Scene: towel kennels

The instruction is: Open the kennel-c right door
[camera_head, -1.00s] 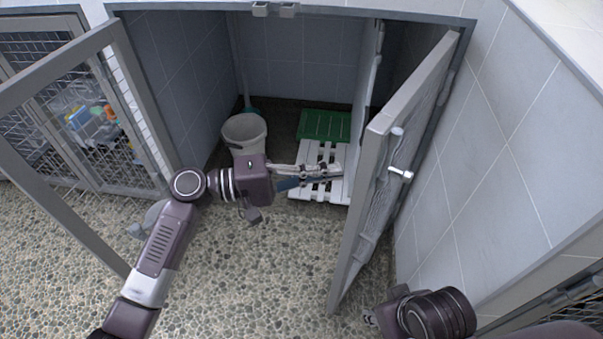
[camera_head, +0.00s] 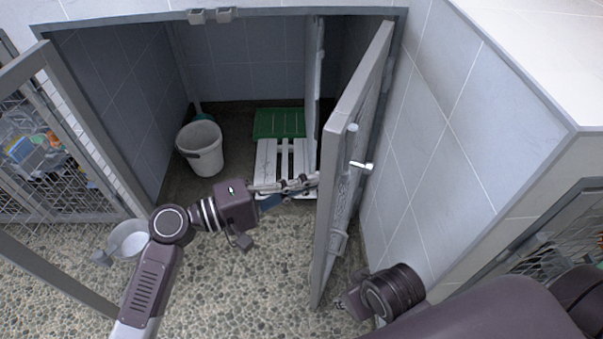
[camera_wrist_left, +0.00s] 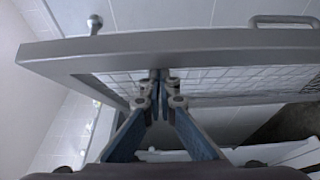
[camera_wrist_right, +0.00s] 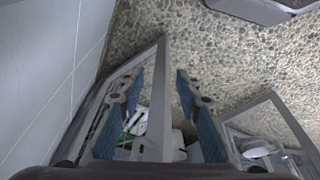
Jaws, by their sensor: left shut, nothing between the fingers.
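The right door (camera_head: 332,205) of the kennel, a grey frame with a mesh panel and a white latch (camera_head: 361,165), stands swung out wide toward the tiled wall on the right. My left gripper (camera_head: 314,182) is shut and empty, its tips at the door's inner side. In the left wrist view the shut fingertips (camera_wrist_left: 160,78) meet at the mesh just under the door's frame bar (camera_wrist_left: 200,43); contact looks likely. My right gripper (camera_wrist_right: 160,80) is open and empty; the door (camera_wrist_right: 163,95) shows beyond and between its fingers.
The left door (camera_head: 75,125) also stands open. Inside are a white bucket (camera_head: 201,150), a green mat (camera_head: 279,123) and a white slatted board (camera_head: 268,165). A bowl (camera_head: 128,238) sits on the pebble floor. A tiled wall (camera_head: 440,130) bounds the right side.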

